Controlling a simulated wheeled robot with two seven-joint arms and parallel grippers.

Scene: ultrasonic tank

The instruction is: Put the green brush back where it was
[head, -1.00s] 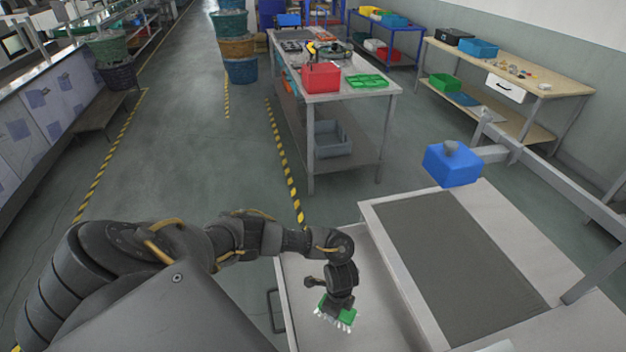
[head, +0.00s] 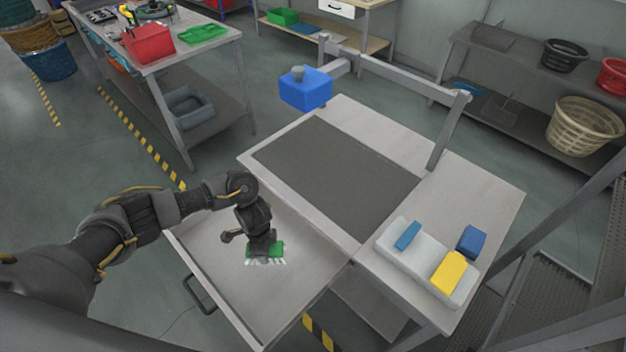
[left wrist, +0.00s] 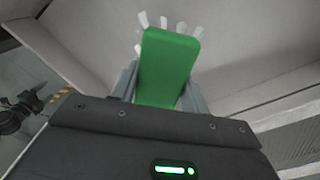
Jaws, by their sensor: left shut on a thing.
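The green brush (head: 266,249) with white bristles is held by my left gripper (head: 262,243) over the open drawer (head: 215,250) at the front left of the table. Its bristles point down in the head view; whether they touch the drawer floor I cannot tell. In the left wrist view the green brush (left wrist: 167,66) sits between the two fingers of my left gripper (left wrist: 165,85), with white bristles at its far end. The drawer appears otherwise empty. My right gripper is not in view.
A dark grey mat (head: 340,165) covers part of the table. A white tray (head: 408,267) bears a blue block and a yellow block (head: 449,271), with a dark blue block (head: 471,241) beside it. A blue box (head: 305,88) hangs by the frame (head: 400,83). Shelves with baskets stand right.

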